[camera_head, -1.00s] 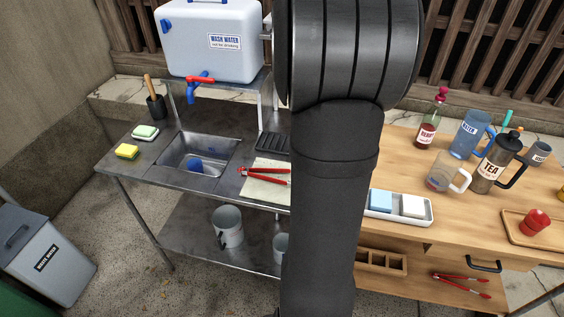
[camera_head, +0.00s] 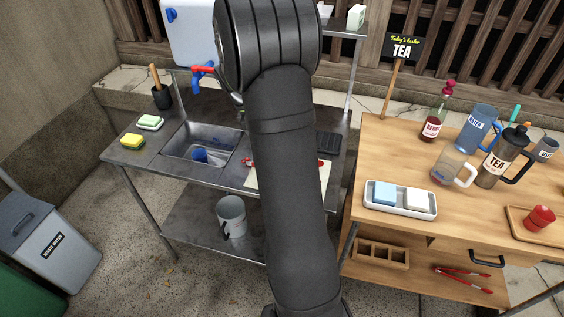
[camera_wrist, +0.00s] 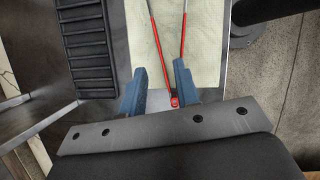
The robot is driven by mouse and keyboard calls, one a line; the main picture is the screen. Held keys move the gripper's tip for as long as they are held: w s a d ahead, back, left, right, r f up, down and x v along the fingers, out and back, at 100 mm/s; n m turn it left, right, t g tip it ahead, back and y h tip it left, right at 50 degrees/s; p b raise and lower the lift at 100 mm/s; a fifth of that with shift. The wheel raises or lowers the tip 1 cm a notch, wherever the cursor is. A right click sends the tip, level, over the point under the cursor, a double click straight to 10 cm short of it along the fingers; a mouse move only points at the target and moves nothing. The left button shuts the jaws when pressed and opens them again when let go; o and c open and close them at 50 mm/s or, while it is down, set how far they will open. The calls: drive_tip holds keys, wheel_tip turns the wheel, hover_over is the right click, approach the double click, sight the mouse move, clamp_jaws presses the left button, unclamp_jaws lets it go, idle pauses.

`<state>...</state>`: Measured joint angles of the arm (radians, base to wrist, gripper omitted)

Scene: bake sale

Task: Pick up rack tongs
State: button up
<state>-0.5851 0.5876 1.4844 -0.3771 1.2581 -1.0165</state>
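Red-handled tongs (camera_wrist: 174,101) lie on a cream cloth (camera_wrist: 205,55) on the metal bench. Their two arms spread away from my gripper in the wrist view, and their red joined end lies between my fingers, nearer the right one. My gripper (camera_wrist: 159,66) has two blue fingers, apart, and I cannot tell whether either touches the tongs. In the head view my arm hides the gripper and most of these tongs; a red bit of the tongs (camera_head: 247,163) shows beside the arm. A second pair of red tongs (camera_head: 462,270) lies on the wooden table's lower shelf.
A black ribbed rack (camera_wrist: 85,45) lies left of the cloth in the wrist view. A sink (camera_head: 205,145) is left of my arm in the head view. The wooden table (camera_head: 370,150) at right holds a white tray (camera_head: 400,211), jugs and a tea press (camera_head: 497,163).

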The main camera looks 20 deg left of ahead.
drive_tip(key=x, duration=0.9)
drive_tip(key=shift+w+f, duration=0.1)
drive_tip(key=shift+w, duration=0.05)
drive_tip(key=shift+c, duration=0.2)
clamp_jaws()
